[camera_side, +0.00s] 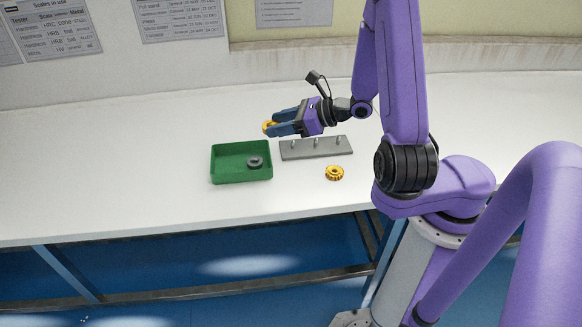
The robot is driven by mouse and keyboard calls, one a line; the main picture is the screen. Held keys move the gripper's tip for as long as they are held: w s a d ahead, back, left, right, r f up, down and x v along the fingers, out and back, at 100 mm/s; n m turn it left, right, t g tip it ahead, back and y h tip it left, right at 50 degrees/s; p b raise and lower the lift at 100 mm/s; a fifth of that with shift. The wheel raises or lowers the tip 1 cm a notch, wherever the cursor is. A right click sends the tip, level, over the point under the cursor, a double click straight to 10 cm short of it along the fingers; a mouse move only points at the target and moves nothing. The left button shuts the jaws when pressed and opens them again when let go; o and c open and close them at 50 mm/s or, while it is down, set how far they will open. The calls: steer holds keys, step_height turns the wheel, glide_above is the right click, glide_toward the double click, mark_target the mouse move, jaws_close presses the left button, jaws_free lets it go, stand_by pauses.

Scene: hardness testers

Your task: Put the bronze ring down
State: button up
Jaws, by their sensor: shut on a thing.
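My gripper (272,128) has blue fingers and points left, held above the table behind the green tray. It is shut on a bronze ring (267,125), a small yellow-gold piece showing at the fingertips; the fingers hide part of it. A second yellow-gold ring (334,173), with a notched rim, lies flat on the table in front of the grey plate. I cannot tell the exact gap between the held ring and the surface below.
A green tray (214,163) with a dark grey ring (255,162) inside stands on the white table (130,170). A grey plate (316,153) with upright pegs lies right of the tray. The table's left side is clear. Printed sheets (180,18) hang on the wall.

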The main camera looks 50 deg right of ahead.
mark_target(298, 178)
steer(key=shift+w+a+n+y, duration=0.2)
steer(key=shift+a+n+y, duration=0.1)
steer(key=shift+a+y, duration=0.1)
steer(key=shift+s+d+f+m+t+h, duration=0.3)
steer(key=shift+d+f+m+h, duration=0.55)
steer(key=shift+f, duration=2.3)
steer(key=shift+s+d+f+m+t+h, duration=0.1)
steer(key=shift+s+d+f+m+h, duration=0.75)
steer(key=shift+f, duration=2.3)
steer(key=shift+s+d+f+m+t+h, duration=0.2)
steer(key=shift+d+f+h, duration=0.75)
steer(key=shift+f, duration=2.2)
steer(key=shift+w+d+y, duration=0.15)
steer(key=shift+d+y, duration=0.15)
steer(key=shift+y, duration=0.05)
